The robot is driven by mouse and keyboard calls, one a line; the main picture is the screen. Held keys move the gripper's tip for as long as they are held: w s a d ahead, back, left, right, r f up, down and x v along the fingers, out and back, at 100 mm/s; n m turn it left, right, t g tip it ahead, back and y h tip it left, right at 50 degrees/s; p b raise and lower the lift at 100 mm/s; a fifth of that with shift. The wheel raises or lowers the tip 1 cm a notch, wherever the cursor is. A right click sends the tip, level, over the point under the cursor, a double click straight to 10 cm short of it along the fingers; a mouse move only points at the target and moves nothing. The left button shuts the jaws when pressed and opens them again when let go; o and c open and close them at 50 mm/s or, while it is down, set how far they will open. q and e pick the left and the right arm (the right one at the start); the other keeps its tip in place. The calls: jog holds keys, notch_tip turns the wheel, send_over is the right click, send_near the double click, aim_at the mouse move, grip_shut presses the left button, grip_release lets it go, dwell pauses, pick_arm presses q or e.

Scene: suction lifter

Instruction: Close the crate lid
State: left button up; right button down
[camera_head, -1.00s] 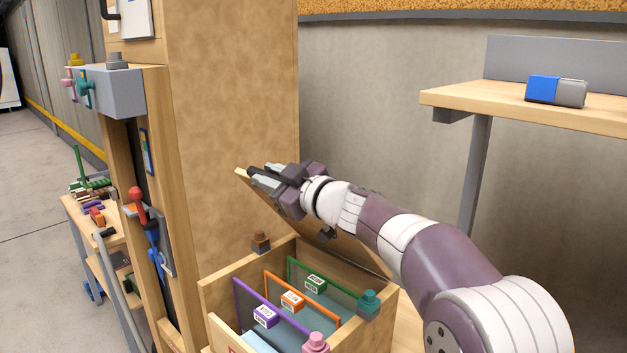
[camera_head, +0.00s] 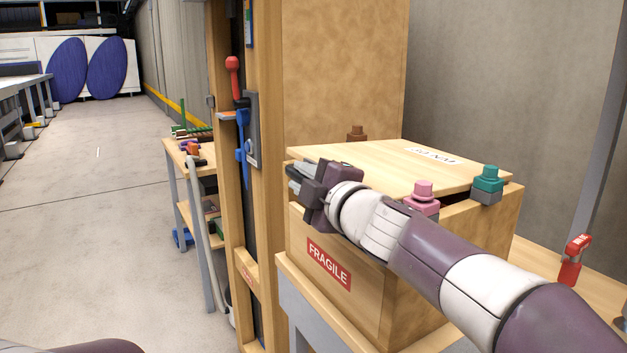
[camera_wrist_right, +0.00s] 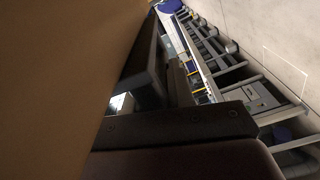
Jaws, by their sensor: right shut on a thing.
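The crate (camera_head: 385,295) is a wooden box with a red FRAGILE label. Its wooden lid (camera_head: 400,165) lies low over it, and the label on the lid's top faces up. The lid's near-left edge is still above the crate's rim, so a gap shows there. My right gripper (camera_head: 303,180) is at that near-left edge, shut on the lid. In the right wrist view a large tan surface, probably the lid, fills the left side, and a dark finger (camera_wrist_right: 148,85) is beside it. The crate's inside is hidden. My left gripper is out of view.
Pink (camera_head: 423,195), teal (camera_head: 487,185) and brown (camera_head: 356,133) knobs stand around the crate's rim. A wooden post (camera_head: 268,100) with tools is to the left. A red clamp (camera_head: 574,260) is at the right. The floor at the far left is clear.

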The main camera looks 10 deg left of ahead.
notch_tip(320, 180, down, 2)
jog(key=shift+f+b, duration=0.2)
jog(key=shift+b, duration=0.35)
jog(key=c, duration=1.1)
grip_release()
jog(key=shift+o, duration=0.2)
jog(key=shift+w, duration=0.1)
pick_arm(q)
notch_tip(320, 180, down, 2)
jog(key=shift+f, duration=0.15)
